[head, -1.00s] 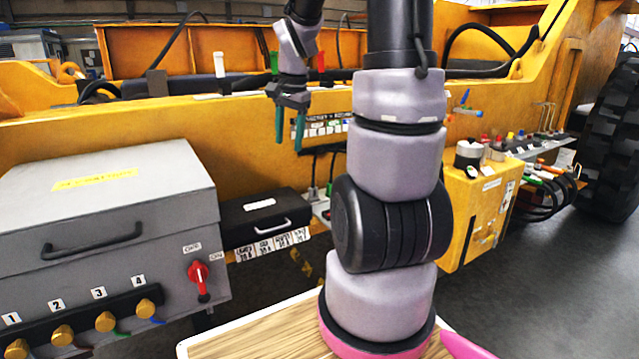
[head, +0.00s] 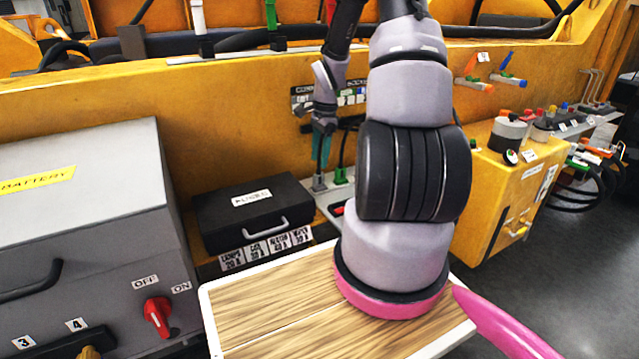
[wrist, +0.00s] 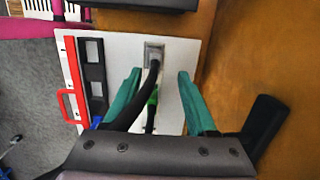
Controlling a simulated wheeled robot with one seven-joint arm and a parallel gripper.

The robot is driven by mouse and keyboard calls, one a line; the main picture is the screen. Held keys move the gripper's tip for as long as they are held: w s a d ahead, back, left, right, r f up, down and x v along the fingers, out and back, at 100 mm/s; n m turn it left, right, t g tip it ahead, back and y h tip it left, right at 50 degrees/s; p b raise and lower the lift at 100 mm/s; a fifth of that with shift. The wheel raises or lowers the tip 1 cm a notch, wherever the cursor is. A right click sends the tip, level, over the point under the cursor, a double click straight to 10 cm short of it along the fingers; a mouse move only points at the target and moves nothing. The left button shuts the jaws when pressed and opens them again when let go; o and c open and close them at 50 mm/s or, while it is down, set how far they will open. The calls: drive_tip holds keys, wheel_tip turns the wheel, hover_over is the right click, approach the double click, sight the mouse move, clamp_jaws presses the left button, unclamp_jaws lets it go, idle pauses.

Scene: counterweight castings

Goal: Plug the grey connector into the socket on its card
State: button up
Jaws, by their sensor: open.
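My gripper (head: 321,162) points down in front of the yellow wall, its two green fingers apart and empty. In the head view the grey connector (head: 319,183) stands just below the fingertips, left of a green connector (head: 341,176). In the wrist view the gripper (wrist: 159,73) has a finger to each side of a black cable, which runs from the grey connector (wrist: 154,54) ahead of the tips. The green connector (wrist: 152,97) shows between the fingers. I cannot make out the grey socket.
The connectors stand on a white board (wrist: 111,45), with a red-handled item (wrist: 70,80) and a black two-window piece (wrist: 94,75) to their left. A black case (head: 250,212) is left of the board. A grey battery box (head: 95,215) stands further left.

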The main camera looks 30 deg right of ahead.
sight(319, 174)
drive_tip(key=shift+s+a+f, duration=0.15)
drive_tip(key=shift+f, duration=0.85)
drive_tip(key=shift+s+a+f, duration=0.1)
drive_tip(key=shift+f, duration=0.95)
drive_tip(key=shift+s+a+f, duration=0.15)
drive_tip(key=shift+f, duration=0.85)
clamp_jaws()
